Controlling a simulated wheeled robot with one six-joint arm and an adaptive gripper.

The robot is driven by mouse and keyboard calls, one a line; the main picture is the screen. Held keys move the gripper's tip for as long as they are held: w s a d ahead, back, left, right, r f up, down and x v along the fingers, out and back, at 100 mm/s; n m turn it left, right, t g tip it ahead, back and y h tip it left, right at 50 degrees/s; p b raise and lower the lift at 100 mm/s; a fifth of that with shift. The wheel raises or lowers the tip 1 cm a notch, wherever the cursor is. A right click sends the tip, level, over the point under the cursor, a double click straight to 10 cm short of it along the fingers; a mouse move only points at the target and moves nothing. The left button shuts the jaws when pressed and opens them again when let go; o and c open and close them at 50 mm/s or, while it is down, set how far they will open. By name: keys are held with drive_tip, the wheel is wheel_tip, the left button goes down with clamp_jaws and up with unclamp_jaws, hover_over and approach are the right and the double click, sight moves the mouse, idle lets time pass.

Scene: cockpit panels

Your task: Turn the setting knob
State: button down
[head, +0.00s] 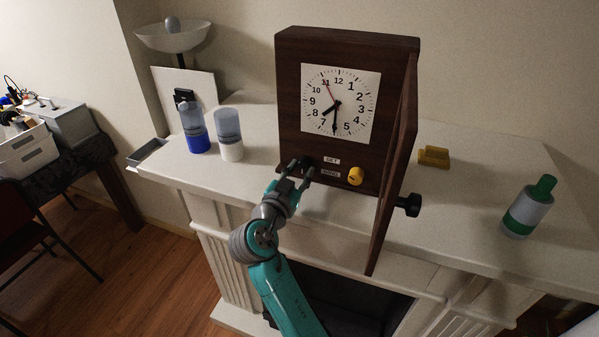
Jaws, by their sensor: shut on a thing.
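A dark wooden clock (290,100) stands on the white mantel shelf, its white dial (355,110) facing me. Below the dial are a SET label (332,160) and a WIND label (330,173). A dark setting knob (306,161) sits left of the SET label, partly hidden by my fingers. My gripper (301,168) is at the clock's lower left front, shut on this dark knob. A yellow knob (355,176) is right of the labels, apart from my gripper.
The clock's door (395,165) stands open toward me at right, with a black knob (409,205) on it. Blue (194,130) and white (229,135) containers stand left. A yellow object (433,157) and a green-capped bottle (528,208) are right on the mantel (460,215).

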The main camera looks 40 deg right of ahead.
drive_tip(key=c, duration=0.8)
unclamp_jaws()
drive_tip(key=shift+o, duration=0.2)
drive_tip(key=v, duration=1.2)
